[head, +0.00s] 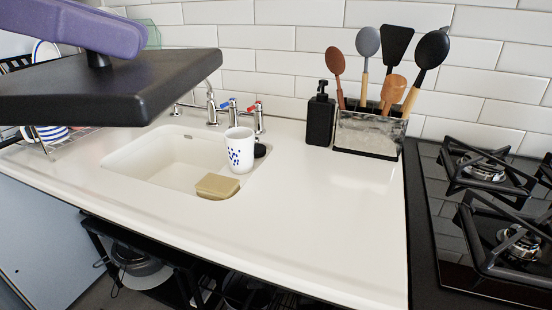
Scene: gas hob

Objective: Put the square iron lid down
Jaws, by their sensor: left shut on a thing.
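The square iron lid (115,85) is a flat black slab with a short knob on top, at the upper left of the head view. It is raised above the counter and sink, close to the camera, and looks roughly level. My left gripper (99,50), purple, comes in from the left above the lid and is shut on its knob. Its fingertips are not clearly visible. My right gripper is not in view.
The white counter (320,220) is clear in its middle and front. The sink (150,165) has a patterned cup (239,150) and a sponge (217,186) by it. A soap bottle (320,118) and utensil holder (367,135) stand behind. A gas hob (470,215) is at right.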

